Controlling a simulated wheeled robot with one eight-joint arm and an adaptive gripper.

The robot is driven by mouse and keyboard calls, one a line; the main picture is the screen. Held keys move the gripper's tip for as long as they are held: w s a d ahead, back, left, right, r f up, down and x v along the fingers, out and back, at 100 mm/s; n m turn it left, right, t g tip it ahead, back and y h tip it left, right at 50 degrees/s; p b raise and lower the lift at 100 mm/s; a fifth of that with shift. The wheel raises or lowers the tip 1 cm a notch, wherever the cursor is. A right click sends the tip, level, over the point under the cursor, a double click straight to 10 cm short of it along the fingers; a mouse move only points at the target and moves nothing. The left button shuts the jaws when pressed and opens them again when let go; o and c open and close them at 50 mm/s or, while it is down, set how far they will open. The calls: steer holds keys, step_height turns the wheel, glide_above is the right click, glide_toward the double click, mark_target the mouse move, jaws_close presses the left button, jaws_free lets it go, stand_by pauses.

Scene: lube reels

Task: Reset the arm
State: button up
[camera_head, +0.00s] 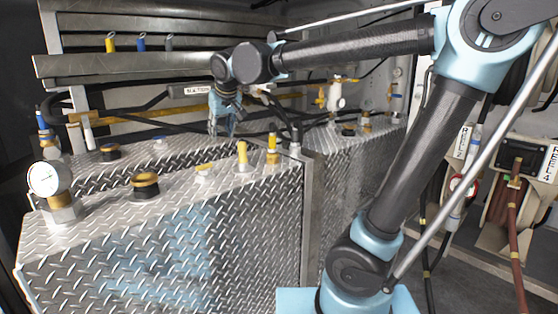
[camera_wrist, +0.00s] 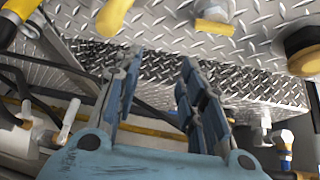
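My arm reaches from the lower right across the top of the head view. My gripper (camera_head: 222,128) hangs at its end, pointing down above and behind the diamond-plate tanks. In the wrist view my gripper (camera_wrist: 160,62) has its two blue-grey fingers apart, with nothing between them. Diamond-plate metal and a dark gap show beyond the fingertips. The gripper is small and partly lost among hoses in the head view, so I cannot tell its exact height above the tank tops.
A front diamond-plate tank (camera_head: 170,240) carries a round gauge (camera_head: 46,179), a black-and-yellow cap (camera_head: 145,185) and yellow-handled valves (camera_head: 242,155). A metal shelf (camera_head: 130,64) stands behind. Hose reels (camera_head: 505,205) are at the right. Dark hoses run near the gripper.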

steer(key=s+d+f+m+h, duration=0.1)
steer(key=d+f, duration=0.3)
steer(key=d, duration=0.4)
steer(key=s+d+f+m+g+h, duration=0.1)
steer(key=d+f, duration=0.2)
steer(key=d, duration=0.5)
steer(key=s+d+f+m, duration=0.1)
steer(key=d+f, duration=0.3)
steer(key=d, duration=0.4)
steer(key=s+d+f+m+g+h, duration=0.1)
steer(key=s+d+f+m+g, duration=0.1)
steer(key=s+d+f, duration=1.2)
steer(key=shift+s+f+m+g, duration=0.3)
steer(key=shift+s+f+m, duration=0.25)
steer(key=shift+f+m, duration=0.15)
steer(key=shift+c, duration=0.4)
